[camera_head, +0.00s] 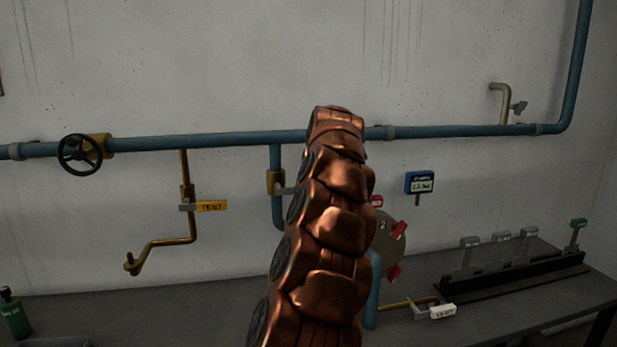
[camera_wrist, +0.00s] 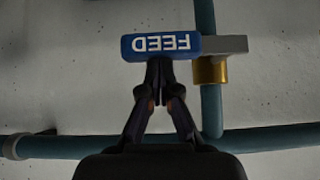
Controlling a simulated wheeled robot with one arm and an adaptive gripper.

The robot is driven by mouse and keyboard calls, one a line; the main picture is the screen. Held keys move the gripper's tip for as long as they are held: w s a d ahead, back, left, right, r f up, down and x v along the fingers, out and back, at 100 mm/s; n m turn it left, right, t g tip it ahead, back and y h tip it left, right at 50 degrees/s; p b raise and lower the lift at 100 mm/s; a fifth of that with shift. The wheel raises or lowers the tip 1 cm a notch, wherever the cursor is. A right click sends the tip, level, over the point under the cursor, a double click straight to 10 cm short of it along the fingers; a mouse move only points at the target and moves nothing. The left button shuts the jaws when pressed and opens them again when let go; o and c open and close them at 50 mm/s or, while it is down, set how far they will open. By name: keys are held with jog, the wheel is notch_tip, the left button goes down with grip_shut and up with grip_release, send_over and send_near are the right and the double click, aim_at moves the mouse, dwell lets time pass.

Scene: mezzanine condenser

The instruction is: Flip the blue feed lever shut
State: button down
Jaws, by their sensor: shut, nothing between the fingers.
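The blue feed lever (camera_wrist: 160,46) is in the upper middle of the wrist view, with FEED upside down. Its grey arm (camera_wrist: 228,44) runs sideways from the brass valve body (camera_wrist: 210,70), crosswise to the vertical pipe. My gripper (camera_wrist: 159,64) is shut and empty, its fingertips at the lower edge of the blue handle in the picture. I cannot tell whether they touch it. In the head view the brass valve body (camera_head: 274,182) and a bit of grey lever show left of my arm; the arm hides the blue handle and my gripper.
A blue pipe (camera_head: 230,139) runs along the wall. A black handwheel (camera_head: 79,154) and a yellow-tagged lever (camera_head: 211,206) are left. A disc with red tabs (camera_head: 398,229), a white-tagged lever (camera_head: 442,311) and a row of grey levers (camera_head: 501,238) are right, over the bench (camera_head: 420,268).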

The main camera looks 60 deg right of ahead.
jog(key=shift+f, duration=0.35)
dwell(0.3)
jog(key=w+d+r+v, duration=0.1)
jog(key=r+v, duration=0.1)
jog(key=v, duration=1.1)
jog(key=shift+w+d+r, duration=0.2)
jog(key=shift+d+r, duration=0.05)
dwell(0.3)
